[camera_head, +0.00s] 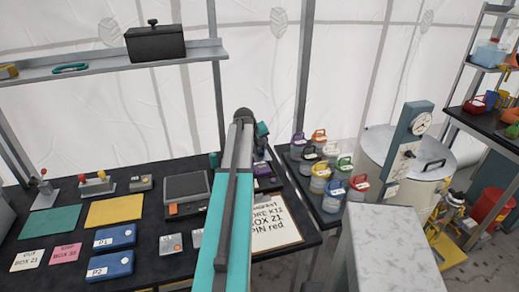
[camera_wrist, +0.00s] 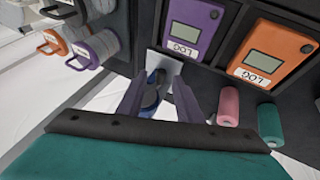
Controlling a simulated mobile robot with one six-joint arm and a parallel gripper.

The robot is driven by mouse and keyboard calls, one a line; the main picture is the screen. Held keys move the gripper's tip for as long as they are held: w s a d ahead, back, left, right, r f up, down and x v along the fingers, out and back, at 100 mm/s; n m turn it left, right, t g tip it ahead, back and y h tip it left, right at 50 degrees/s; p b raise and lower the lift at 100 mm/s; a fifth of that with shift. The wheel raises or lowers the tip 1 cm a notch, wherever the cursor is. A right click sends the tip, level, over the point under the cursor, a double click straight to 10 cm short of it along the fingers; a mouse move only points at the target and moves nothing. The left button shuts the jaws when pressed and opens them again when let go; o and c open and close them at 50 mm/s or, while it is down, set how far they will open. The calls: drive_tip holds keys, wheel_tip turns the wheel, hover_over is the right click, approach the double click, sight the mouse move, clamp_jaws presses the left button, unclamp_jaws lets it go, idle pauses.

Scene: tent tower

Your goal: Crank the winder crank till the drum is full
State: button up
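My gripper (camera_wrist: 158,82) shows in the wrist view with its two grey-purple fingers spread apart. A small blue and dark part (camera_wrist: 152,98) shows between the fingers, beside a pale plate (camera_wrist: 165,64). I cannot tell whether this is the winder or its crank, or whether a finger touches it. I cannot make out a crank handle or a drum for certain in either view. In the head view my own arm covers the part of the bench where the gripper is, and the fingers are hidden.
Purple (camera_wrist: 193,28) and orange (camera_wrist: 275,52) LOG boxes and pink (camera_wrist: 228,106) and teal (camera_wrist: 270,124) rolls stand close to the gripper. Jars with coloured handles (camera_head: 320,178) stand on the right. A shelf (camera_head: 95,66) with a black box (camera_head: 155,45) hangs above the bench.

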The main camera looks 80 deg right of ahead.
drive_tip(key=shift+x, duration=0.8)
clamp_jaws()
drive_tip(key=shift+a, duration=0.15)
drive_tip(key=shift+s+r, duration=0.1)
drive_tip(key=shift+d+r+t+y, duration=0.2)
drive_tip(key=shift+t+y, duration=0.1)
drive_tip(key=shift+t, duration=0.1)
